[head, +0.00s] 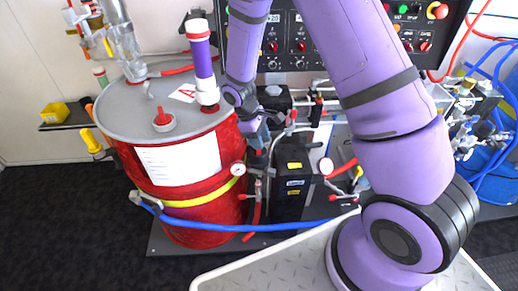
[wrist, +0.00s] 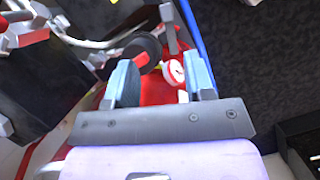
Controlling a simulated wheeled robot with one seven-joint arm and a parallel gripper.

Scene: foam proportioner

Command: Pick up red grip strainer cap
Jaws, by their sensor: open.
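My gripper (wrist: 160,78) is open in the wrist view, with its two blue-grey fingers apart and nothing held between them. Beyond the fingertips are a dark round part (wrist: 142,48) and a small red piece (wrist: 170,38); I cannot tell whether either belongs to the strainer cap. In the head view my gripper (head: 254,128) points down just right of the red drum, its fingertips partly hidden. A round cap with a red grip (head: 163,120) sits on the drum's grey lid, left of my gripper and apart from it. I cannot tell for sure if it is the strainer cap.
The red drum (head: 200,215) carries a white and purple upright tube (head: 201,55). A pressure gauge (head: 238,169) and a black box (head: 291,180) stand close to my gripper. A blue hose (head: 270,226) crosses in front. Dark floor on the left is clear.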

